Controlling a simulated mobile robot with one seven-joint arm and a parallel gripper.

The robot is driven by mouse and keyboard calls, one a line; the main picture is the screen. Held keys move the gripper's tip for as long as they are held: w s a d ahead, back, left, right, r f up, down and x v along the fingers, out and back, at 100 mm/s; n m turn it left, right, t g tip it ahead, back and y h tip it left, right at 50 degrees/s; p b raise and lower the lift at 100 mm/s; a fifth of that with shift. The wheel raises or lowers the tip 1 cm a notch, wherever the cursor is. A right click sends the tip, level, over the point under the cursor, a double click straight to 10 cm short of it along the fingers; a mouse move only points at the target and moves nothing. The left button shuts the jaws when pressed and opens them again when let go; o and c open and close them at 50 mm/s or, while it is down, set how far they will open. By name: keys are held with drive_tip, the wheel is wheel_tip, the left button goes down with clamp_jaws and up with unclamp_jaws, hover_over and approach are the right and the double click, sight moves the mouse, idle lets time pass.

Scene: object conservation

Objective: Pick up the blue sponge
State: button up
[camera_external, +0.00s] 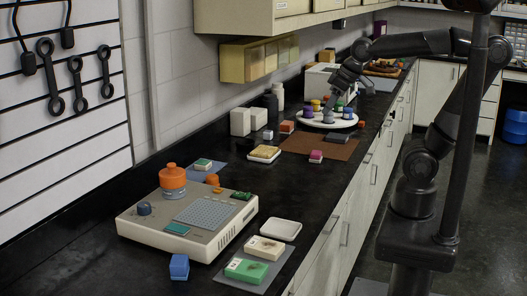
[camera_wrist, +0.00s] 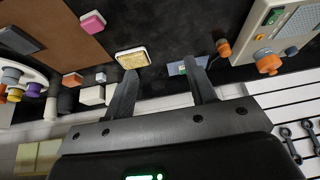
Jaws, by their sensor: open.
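A small blue block (camera_external: 179,266), which looks like the blue sponge, stands on the black counter at the front left in the external view, beside the near corner of the beige machine. I do not make it out in the wrist view. My gripper (camera_wrist: 159,69) is open and empty in the wrist view, its two fingers apart above the counter. In the external view my arm's end is at the back, near the round white tray, far from the blue block.
The beige machine (camera_external: 187,222) has an orange jar on top. A yellow sponge on a dish (camera_wrist: 132,58) and a pink block (camera_wrist: 92,23) lie below my gripper's area. A grey mat (camera_external: 235,283) with green and cream blocks lies front right. Wall cabinets (camera_external: 270,15) overhang the counter.

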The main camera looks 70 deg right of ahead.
drive_tip(key=w+a+r+n, duration=0.1)
drive_tip(key=w+a+r, duration=0.2)
drive_tip(key=w+a, duration=1)
drive_tip(key=n+g+y, duration=0.1)
drive_tip(key=n, duration=0.2)
hover_over(180, 260)
drive_tip(key=s+d, duration=0.2)
drive_tip(key=s, duration=0.1)
wheel_tip(180, 260, down, 17)
drive_tip(key=x, duration=0.7)
drive_tip(key=a+x, duration=0.1)
drive_tip(key=x, duration=0.2)
drive_tip(key=shift+s+f, duration=0.15)
drive_tip(key=shift+f, duration=0.3)
drive_tip(key=c, duration=0.6)
